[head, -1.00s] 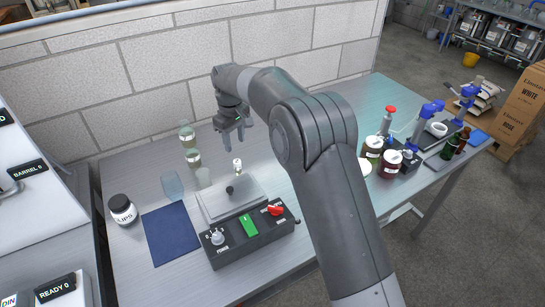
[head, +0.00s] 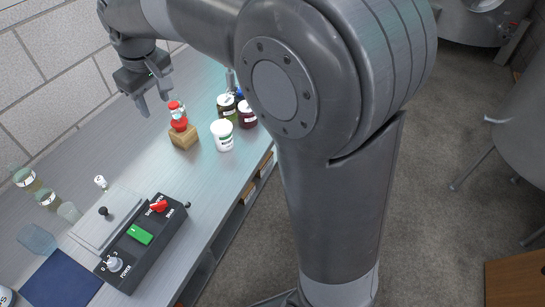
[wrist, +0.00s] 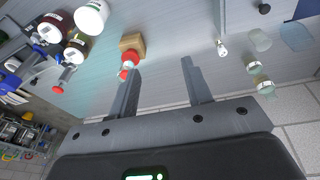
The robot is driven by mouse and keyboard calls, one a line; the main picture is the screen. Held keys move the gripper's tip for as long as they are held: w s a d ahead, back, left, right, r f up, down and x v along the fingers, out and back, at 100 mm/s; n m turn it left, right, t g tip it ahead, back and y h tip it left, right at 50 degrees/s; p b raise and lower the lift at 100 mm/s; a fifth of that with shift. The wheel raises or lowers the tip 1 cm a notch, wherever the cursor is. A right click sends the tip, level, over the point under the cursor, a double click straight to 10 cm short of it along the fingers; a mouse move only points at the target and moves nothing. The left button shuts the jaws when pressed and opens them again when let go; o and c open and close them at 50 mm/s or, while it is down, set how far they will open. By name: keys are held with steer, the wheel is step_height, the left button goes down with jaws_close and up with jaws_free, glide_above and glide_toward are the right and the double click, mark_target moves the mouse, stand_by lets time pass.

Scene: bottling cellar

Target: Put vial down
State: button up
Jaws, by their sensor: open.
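A small vial (head: 100,182) with a pale top stands at the far edge of the flat metal plate (head: 88,230) on the table; it also shows in the wrist view (wrist: 221,49). A wooden block (head: 184,138) to its right carries a red-topped item (head: 178,112), whose shape I cannot make out fully. My gripper (head: 154,106) is open above the table, to the left of the red-topped item in the head view. In the wrist view nothing is between the fingers (wrist: 160,68), and the red top lies close to the left finger.
A control box (head: 141,241) with knobs and a green switch is in front of the plate. A white jar (head: 222,134) and dark jars (head: 247,114) stand right of the block. Glass bottles (head: 26,179) stand by the wall. The table between plate and block is clear.

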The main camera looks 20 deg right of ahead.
steer(key=s+d+r+m+t, duration=0.2)
steer(key=s+d+r+m, duration=0.15)
steer(key=s+d, duration=0.9)
steer(key=s+d+f+m, duration=0.2)
steer(key=s+d+f, duration=0.1)
steer(key=s, duration=0.3)
steer(key=s+d+f+m+t, duration=0.1)
steer(key=s+d+f+m, duration=0.1)
steer(key=s+d, duration=0.3)
steer(key=shift+s+f+h, duration=0.4)
steer(key=shift+s, duration=0.05)
steer(key=shift+d, duration=0.1)
